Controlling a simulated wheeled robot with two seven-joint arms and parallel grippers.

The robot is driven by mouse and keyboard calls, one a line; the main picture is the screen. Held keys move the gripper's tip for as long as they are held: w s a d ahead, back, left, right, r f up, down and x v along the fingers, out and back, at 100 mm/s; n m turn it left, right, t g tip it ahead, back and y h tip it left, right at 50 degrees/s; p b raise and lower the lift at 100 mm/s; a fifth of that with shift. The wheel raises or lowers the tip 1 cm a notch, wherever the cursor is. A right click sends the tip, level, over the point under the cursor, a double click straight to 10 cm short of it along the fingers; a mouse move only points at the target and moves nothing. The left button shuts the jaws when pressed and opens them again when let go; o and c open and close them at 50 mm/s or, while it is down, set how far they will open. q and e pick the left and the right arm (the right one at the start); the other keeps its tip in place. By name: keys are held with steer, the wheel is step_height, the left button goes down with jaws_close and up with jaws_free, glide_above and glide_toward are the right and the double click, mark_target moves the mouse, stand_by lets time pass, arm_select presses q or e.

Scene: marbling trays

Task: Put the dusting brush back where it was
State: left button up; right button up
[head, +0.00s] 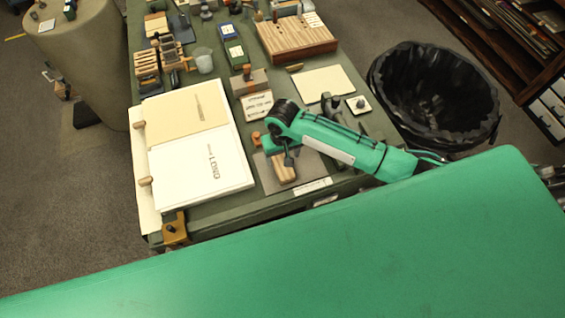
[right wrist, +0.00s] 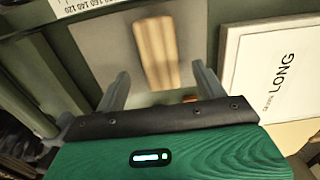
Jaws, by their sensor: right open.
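A pale wooden piece with lengthwise stripes (head: 284,174), which may be the dusting brush, lies on a grey mat (head: 306,166) near the front edge of the green table. It also shows in the right wrist view (right wrist: 157,52), lying flat on the mat (right wrist: 100,50). I see no bristles on it. My right gripper (head: 288,160) is over the mat beside the wooden piece's far end. In the right wrist view its open fingers (right wrist: 160,80) have the near end of the wood ahead of and between them, with nothing held. My left gripper is not in view.
A large board with pale sheets, one marked LONG (head: 205,165), lies left of the mat. A slotted wooden block (head: 298,38), a clear cup (head: 203,61) and a cream sheet (head: 321,84) are farther back. A black-lined bin (head: 435,95) stands right of the table.

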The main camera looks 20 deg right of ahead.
step_height(320, 180, up, 5)
steer(key=shift+r+b, duration=0.1)
steer(key=shift+b, duration=0.2)
stand_by(0.4)
